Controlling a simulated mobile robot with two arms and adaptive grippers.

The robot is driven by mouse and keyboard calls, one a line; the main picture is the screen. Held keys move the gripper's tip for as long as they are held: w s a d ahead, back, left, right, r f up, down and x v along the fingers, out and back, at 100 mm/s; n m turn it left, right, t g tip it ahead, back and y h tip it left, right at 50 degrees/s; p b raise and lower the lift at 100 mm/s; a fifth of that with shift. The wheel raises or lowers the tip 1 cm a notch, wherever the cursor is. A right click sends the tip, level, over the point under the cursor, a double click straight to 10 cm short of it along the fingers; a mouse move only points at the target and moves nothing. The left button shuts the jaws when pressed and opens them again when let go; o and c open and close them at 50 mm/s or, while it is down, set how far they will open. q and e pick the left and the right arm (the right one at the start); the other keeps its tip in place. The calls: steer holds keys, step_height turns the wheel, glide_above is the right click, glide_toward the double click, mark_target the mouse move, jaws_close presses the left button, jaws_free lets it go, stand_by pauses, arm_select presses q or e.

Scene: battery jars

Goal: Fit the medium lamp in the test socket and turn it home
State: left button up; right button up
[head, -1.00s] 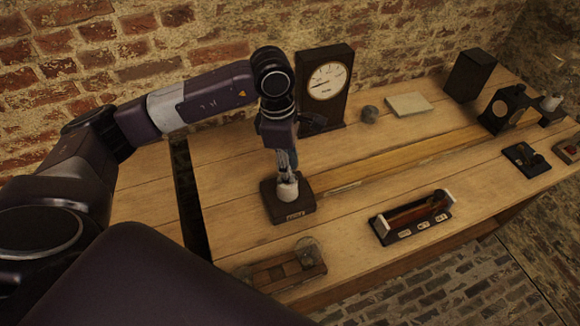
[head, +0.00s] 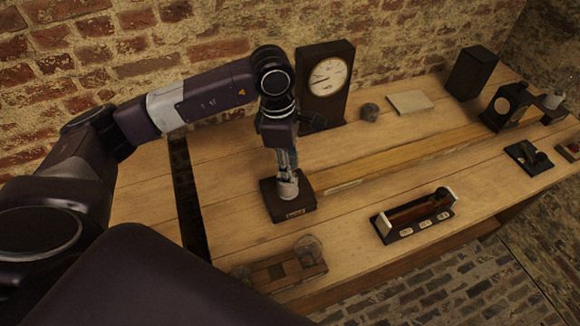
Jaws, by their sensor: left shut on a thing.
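The test socket (head: 288,190) is a pale, upright cylinder on a dark square base (head: 292,211) with a small label, near the left end of the bench. My left gripper (head: 287,173) points straight down over the socket, its fingertips at the socket's mouth. It is shut on the medium lamp, which the fingers hide almost wholly, so how deep it sits cannot be told. The wooden lamp rack (head: 283,269) at the front edge holds a clear glass lamp (head: 309,248) at its right end and another (head: 241,273) at its left. My right gripper is not in view.
A dark-cased dial meter (head: 326,82) stands behind the socket. A dark tray with a brown cylinder (head: 415,215) lies to the right. A grey knob (head: 370,111), pale pad (head: 410,102) and dark boxes (head: 471,73) stand further back.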

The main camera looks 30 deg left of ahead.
arm_select(q)
steer(key=shift+f, duration=0.1)
stand_by(0.4)
steer(key=shift+f+m+b, duration=0.1)
steer(key=shift+m+b, duration=0.3)
steer(key=shift+b, duration=0.2)
steer(key=m+b, duration=0.3)
steer(key=m, duration=0.1)
steer(key=shift+s+g, duration=0.15)
steer(key=shift+g, duration=0.15)
steer(key=shift+m, duration=0.8)
steer(key=shift+b, duration=0.3)
steer(key=m+b, duration=0.1)
steer(key=m, duration=0.1)
steer(key=shift+s+m+b, duration=0.1)
steer(key=shift+m+b, duration=0.2)
steer(key=shift+b, duration=0.1)
steer(key=m+b, duration=0.1)
steer(key=m, duration=0.1)
steer(key=shift+a+m+g+b, duration=0.1)
steer(key=shift+m+g+b, duration=0.2)
steer(key=shift+b, duration=0.05)
steer(key=shift+s+m, duration=0.1)
steer(key=shift+m, duration=0.5)
